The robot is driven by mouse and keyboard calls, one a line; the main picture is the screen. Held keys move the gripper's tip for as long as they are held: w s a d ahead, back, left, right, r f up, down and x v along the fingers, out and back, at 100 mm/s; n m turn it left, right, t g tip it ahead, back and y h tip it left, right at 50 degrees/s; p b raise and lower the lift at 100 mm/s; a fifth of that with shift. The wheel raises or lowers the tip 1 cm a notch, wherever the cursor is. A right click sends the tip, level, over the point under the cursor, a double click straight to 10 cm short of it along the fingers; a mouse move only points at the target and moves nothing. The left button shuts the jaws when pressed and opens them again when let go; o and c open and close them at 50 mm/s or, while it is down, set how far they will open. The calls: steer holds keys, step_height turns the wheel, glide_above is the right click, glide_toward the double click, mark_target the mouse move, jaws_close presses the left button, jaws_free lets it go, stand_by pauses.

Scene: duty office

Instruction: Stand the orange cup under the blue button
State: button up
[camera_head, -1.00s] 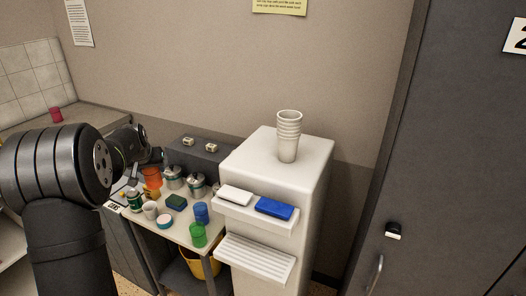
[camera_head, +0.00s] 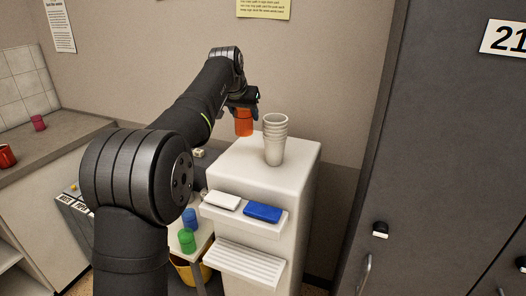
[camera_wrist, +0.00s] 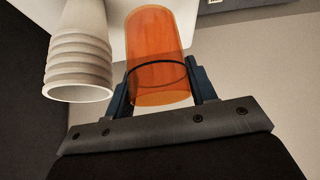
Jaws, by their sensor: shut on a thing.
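The orange cup (camera_head: 243,124) is translucent and hangs in my gripper (camera_head: 243,104), above the back left of the white dispenser's top. In the wrist view the orange cup (camera_wrist: 158,62) sits between the two fingers of my gripper (camera_wrist: 160,92), which are shut on it. The blue button (camera_head: 263,212) is on the front ledge of the white dispenser (camera_head: 303,195), to the right of a white button (camera_head: 223,201). A slatted drip shelf (camera_head: 243,262) juts out below both buttons and looks empty.
A stack of white cups (camera_head: 275,140) stands on the dispenser top, close to the right of the held cup; it also shows in the wrist view (camera_wrist: 78,50). Blue (camera_head: 189,217) and green (camera_head: 187,240) cups stand on the side table. Dark lockers (camera_head: 440,130) rise at right.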

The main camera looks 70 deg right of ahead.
mark_target(241, 128)
step_height(241, 128, down, 9)
steer(key=shift+f, duration=0.15)
steer(key=shift+f, duration=0.15)
steer(key=o, duration=1)
steer(key=shift+c, duration=0.2)
steer(key=shift+r, duration=0.2)
steer(key=shift+o, duration=0.4)
steer(key=v, duration=1.2)
